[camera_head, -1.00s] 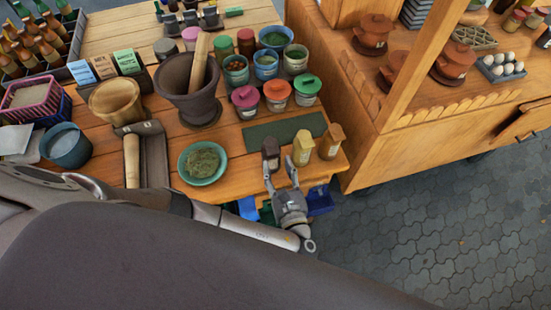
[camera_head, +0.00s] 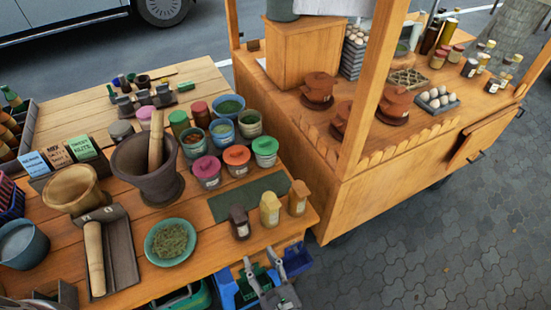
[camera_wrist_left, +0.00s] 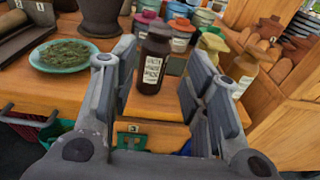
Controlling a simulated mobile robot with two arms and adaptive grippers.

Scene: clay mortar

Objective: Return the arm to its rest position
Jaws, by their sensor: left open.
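My left gripper (camera_head: 264,268) is at the near edge of the wooden table (camera_head: 205,262), low in the head view. It is open and empty; its two spread fingers also show in the left wrist view (camera_wrist_left: 163,80). A dark brown labelled jar (camera_head: 240,223) stands upright on the table just beyond the fingertips. In the wrist view the jar (camera_wrist_left: 154,62) appears between the fingers, apart from them. My right gripper is not in view.
A yellow jar (camera_head: 269,210) and an orange-brown jar (camera_head: 298,199) stand beside the dark one. A green plate of herbs (camera_head: 170,241) and a stone mortar (camera_head: 147,165) are to the left. A wooden cart (camera_head: 365,195) stands right; paved floor (camera_head: 440,250) is clear.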

